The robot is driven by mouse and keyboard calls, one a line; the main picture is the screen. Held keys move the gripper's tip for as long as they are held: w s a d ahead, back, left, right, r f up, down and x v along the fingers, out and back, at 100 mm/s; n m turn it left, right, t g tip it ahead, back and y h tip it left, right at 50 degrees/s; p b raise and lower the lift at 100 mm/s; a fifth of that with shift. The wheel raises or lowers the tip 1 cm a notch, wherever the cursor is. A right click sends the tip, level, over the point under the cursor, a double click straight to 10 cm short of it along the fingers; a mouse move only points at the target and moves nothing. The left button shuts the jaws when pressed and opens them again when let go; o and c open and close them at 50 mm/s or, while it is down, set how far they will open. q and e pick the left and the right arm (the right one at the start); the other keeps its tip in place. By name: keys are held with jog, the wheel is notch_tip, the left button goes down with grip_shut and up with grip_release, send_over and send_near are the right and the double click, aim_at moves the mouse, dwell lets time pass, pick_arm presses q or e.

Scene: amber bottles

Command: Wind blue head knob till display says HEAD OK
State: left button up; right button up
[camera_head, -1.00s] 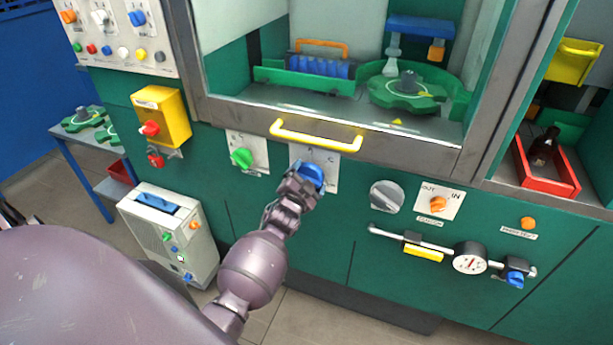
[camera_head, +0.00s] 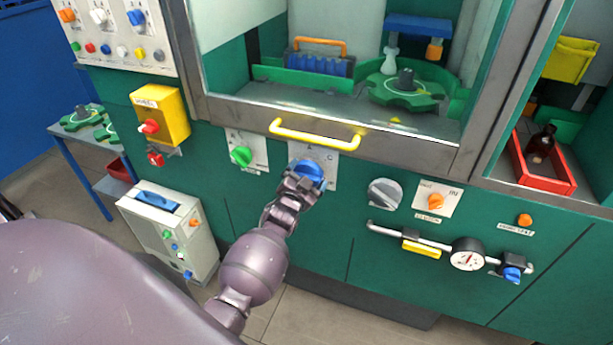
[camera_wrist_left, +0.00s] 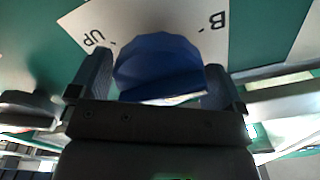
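The blue knob (camera_head: 310,168) sits on a white plate on the green machine front, below the yellow handle. My left gripper (camera_head: 303,181) is at this knob, reaching up from below. In the left wrist view the knob (camera_wrist_left: 158,62) lies between the two fingers (camera_wrist_left: 160,85), one close against each side, and the gripper looks shut on it. The letters UP and B show on the plate (camera_wrist_left: 175,18) around the knob. The gripper hides part of the knob. I cannot read any HEAD OK display. My right gripper is not in view.
A green knob (camera_head: 241,156) is to the left and a grey knob (camera_head: 385,193) to the right. The yellow handle (camera_head: 316,134) runs just above. A gauge (camera_head: 467,254) on a pipe is at the lower right. A white-grey box (camera_head: 170,235) stands on the floor at left.

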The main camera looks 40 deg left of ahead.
pick_arm(q)
jog(key=shift+o, duration=0.2)
jog(key=v, duration=1)
jog(key=shift+s+d, duration=0.2)
jog(key=shift+s, duration=0.15)
jog(key=s+d+f+n+g+h, duration=0.1)
jog(key=s+d+f+g+h, duration=0.1)
jog(key=s, duration=0.7)
jog(key=s+d+f+n+g+h, duration=0.1)
jog(key=s+d+f+g, duration=0.3)
jog(key=s, duration=0.5)
notch_tip(320, 180, down, 4)
jog(key=shift+s+d+r+n+h, duration=0.1)
jog(key=shift+s+d+n+h, duration=0.25)
jog(key=shift+d, duration=0.65)
